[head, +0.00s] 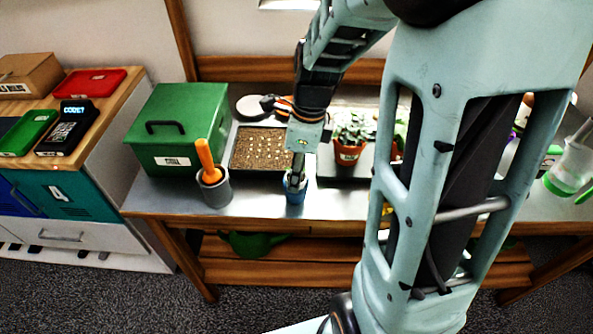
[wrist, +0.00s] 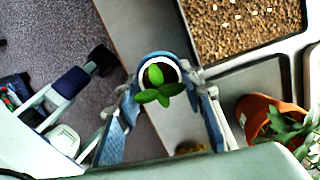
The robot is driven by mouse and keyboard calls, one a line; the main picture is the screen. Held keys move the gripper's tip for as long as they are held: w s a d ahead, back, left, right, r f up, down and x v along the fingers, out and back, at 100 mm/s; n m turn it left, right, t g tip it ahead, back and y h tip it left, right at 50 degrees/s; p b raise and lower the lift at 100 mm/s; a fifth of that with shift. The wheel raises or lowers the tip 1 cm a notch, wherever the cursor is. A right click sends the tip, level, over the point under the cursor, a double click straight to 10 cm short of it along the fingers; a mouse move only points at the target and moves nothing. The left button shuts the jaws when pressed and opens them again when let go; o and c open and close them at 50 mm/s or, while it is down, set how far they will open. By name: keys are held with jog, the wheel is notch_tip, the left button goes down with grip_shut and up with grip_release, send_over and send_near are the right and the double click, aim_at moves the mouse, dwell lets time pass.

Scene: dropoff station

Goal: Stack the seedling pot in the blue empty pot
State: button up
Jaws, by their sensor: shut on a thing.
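The seedling pot has a white rim (wrist: 146,68), dark soil and green leaves, and shows in the middle of the wrist view. My gripper (wrist: 163,82) is shut on it, with a finger at each side. The blue pot (head: 295,197) stands near the table's front edge in the head view, right below my gripper (head: 296,180). In the wrist view a blue rim (wrist: 157,55) shows around the white rim, so the seedling pot is over or inside the blue pot. I cannot tell how deep it sits. In the head view my fingers hide the seedling pot.
A grey cup (head: 215,190) with an orange-handled tool stands left of the blue pot. A soil tray (head: 262,150) lies behind it, and a green box (head: 178,128) is at the left. A terracotta pot (head: 348,153) with a plant is at the right.

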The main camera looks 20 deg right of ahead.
aim_at(303, 177)
jog(key=o, duration=1.2)
jog(key=shift+f, duration=0.4)
jog(key=shift+s, duration=0.1)
jog(key=shift+r+p, duration=0.35)
jog(key=shift+r, duration=0.25)
jog(key=r, duration=0.4)
jog(key=d+r+p, duration=0.1)
jog(key=r, duration=0.7)
jog(key=shift+s+d+r, duration=0.1)
jog(key=shift+s+d, duration=0.1)
jog(key=shift+s, duration=0.05)
